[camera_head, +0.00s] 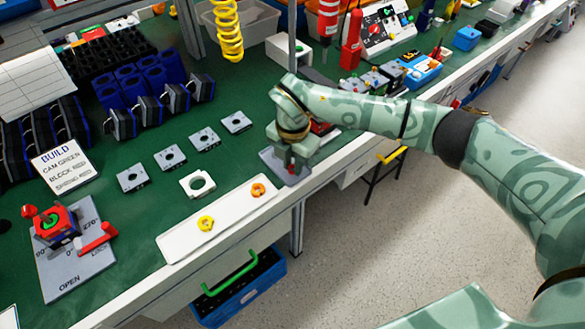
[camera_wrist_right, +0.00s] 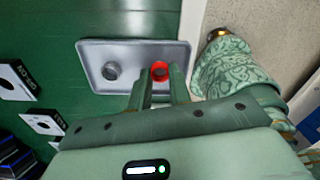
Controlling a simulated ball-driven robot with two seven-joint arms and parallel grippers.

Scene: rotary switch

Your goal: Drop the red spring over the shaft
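The red spring (camera_wrist_right: 160,72) is in the grey tray (camera_wrist_right: 130,47) in the right wrist view, beside a grey spring (camera_wrist_right: 110,71). My right gripper (camera_wrist_right: 161,78) has one fingertip on each side of the red spring; I cannot tell whether they press on it. The switch (camera_head: 52,222), with a red block and a green cam, stands on a grey plate (camera_head: 75,265) at the left. Its shaft is too small to make out clearly. My left gripper is not in view.
A white tray (camera_head: 185,240) with a yellow and an orange cam lies at the bench's front edge. Several grey plates and a white one (camera_head: 197,184) lie behind it. A sign (camera_head: 64,165) reads cam green, block red, spring red. A yellow coil (camera_head: 228,35) hangs at the back.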

